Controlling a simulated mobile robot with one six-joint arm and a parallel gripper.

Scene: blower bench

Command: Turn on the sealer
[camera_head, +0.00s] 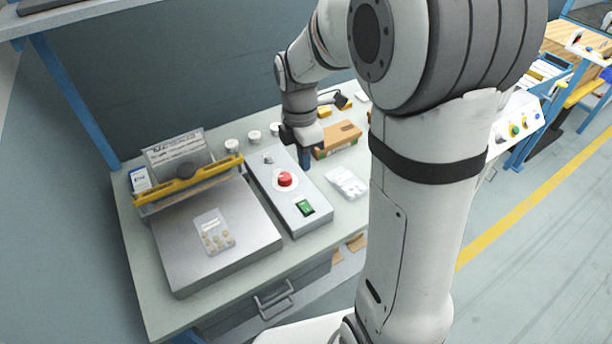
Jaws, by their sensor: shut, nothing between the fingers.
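The sealer (228,258) stands on the bench at the left, with a flat grey plate and a raised yellow bar (190,182). Beside it on the right is a grey control box. On the box are a red round button (285,179), a green rocker switch (305,208) and a small knob (267,158). A clear bag with small items (214,232) lies on the plate. My gripper (305,163) is shut and empty, pointing down near the right edge of the control box, behind and right of the red button. I cannot tell whether it touches the box.
A cardboard box (338,139) stands right of my gripper. Clear bags (346,183) lie right of the control box. Several small white jars (232,146) stand behind the sealer. My arm hides much of the bench's right side.

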